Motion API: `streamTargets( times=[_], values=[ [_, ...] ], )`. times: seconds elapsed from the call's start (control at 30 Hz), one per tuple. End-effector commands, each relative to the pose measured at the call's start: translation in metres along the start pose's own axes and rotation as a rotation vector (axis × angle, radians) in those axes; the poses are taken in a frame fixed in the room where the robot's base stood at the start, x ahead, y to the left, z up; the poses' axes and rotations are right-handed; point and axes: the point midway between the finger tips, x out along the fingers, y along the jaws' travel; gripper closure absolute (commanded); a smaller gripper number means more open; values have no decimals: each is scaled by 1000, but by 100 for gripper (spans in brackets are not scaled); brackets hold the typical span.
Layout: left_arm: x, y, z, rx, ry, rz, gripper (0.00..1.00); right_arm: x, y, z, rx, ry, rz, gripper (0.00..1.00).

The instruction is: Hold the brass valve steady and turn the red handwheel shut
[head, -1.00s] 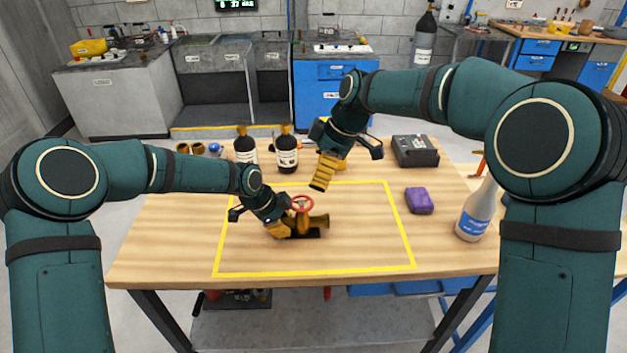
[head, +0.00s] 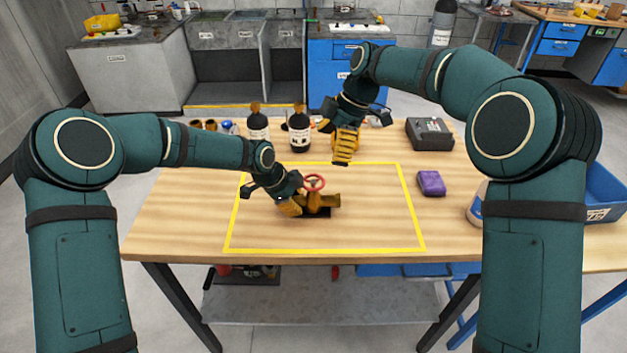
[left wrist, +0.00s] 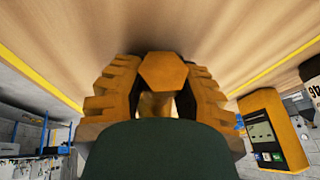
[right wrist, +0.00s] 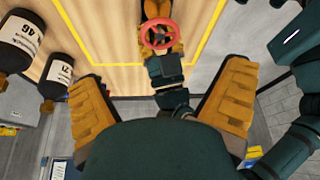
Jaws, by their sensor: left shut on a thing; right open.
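The brass valve (head: 322,201) lies on a dark base inside the yellow outline on the table. Its red handwheel (head: 314,183) stands on top, and it also shows in the right wrist view (right wrist: 160,34). My left gripper (head: 292,206) is shut on the left end of the valve; the left wrist view shows the brass hex end (left wrist: 163,72) between its yellow fingers. My right gripper (head: 343,158) is open and empty, above and behind the handwheel with its fingers pointing down. In the right wrist view the handwheel lies beyond its spread fingers (right wrist: 163,105), apart from them.
Two dark bottles (head: 299,131) (head: 258,126) stand behind the yellow outline. A purple sponge-like block (head: 431,183) and a dark box (head: 429,134) lie to the right. A blue bin (head: 603,196) is at the far right. The outlined area around the valve is otherwise clear.

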Motion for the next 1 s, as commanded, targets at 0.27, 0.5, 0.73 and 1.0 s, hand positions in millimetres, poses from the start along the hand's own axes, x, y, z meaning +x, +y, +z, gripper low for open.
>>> streamTargets(
  times=[0.27, 0.5, 0.73, 1.0],
  values=[
    [1, 1, 0, 0, -1, 2, 100, 51, -1, 0, 2, -1, -5, 4],
    [1, 1, 0, 0, -1, 2, 100, 91, -1, 0, 2, -1, -2, 4],
    [1, 0, 0, 0, -1, 2, 100, 108, 0, 0, 2, 0, 0, 4],
    [1, 0, 0, 0, -1, 1, 100, 110, 0, 0, 3, 0, 1, 4]
  ],
)
